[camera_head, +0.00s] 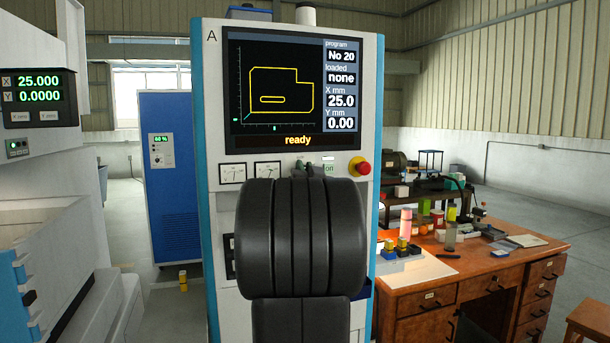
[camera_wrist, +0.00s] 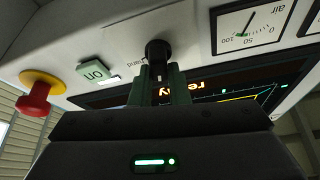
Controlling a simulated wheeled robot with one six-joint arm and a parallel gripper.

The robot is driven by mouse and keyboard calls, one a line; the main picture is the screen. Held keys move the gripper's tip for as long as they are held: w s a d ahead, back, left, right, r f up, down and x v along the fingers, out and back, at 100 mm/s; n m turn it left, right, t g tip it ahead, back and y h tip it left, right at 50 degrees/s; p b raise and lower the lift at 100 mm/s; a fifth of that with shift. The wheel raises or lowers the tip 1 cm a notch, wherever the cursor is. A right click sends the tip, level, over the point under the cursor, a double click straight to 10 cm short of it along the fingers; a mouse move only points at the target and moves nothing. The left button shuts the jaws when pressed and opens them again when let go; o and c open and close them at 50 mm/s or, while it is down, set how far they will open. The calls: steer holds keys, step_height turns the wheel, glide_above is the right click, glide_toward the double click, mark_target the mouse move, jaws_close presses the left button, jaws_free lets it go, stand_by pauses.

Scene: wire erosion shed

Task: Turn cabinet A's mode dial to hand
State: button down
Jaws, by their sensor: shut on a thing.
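Cabinet A (camera_head: 203,120) stands upright in front of me in the head view, marked "A", its screen (camera_head: 275,92) showing "ready". The mode dial (camera_wrist: 158,48) is a small black knob on its panel, seen upside down in the wrist view. A small label that seems to read "hand" (camera_wrist: 135,59) is beside it. My gripper (camera_wrist: 160,84) is shut on the dial, with a green finger on each side. A small white mark shows between the fingers, but I cannot tell which setting the dial points to. My arm hides the dial in the head view.
The green "on" button (camera_wrist: 94,71) and red emergency stop (camera_wrist: 35,98) are close to the dial; the stop also shows in the head view (camera_head: 360,167). Dial gauges (camera_head: 267,171) sit left of it there. A wooden desk (camera_head: 440,290) stands right, a blue cabinet (camera_head: 172,200) behind left.

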steer(key=m+g+h+p, duration=0.1)
steer(key=m+h+p, duration=0.1)
steer(key=m, duration=0.2)
steer(key=m+h+p, duration=0.1)
steer(key=m+p, duration=0.1)
steer(key=m, duration=0.3)
steer(key=f+m+g+h+p, duration=0.1)
steer(key=m+h+p, duration=0.1)
steer(key=m, duration=0.3)
steer(key=shift+w+d+g+h, duration=0.1)
steer(key=shift+d+g+h, duration=0.1)
steer(key=shift+g+h, duration=0.1)
steer(key=shift+f+m, duration=0.15)
steer(key=shift+m, duration=0.15)
steer(key=c, duration=1.5)
jaws_free()
steer(key=shift+o, duration=0.6)
steer(key=shift+a, duration=0.2)
steer(key=shift+r, duration=0.2)
steer(key=shift+d, duration=0.15)
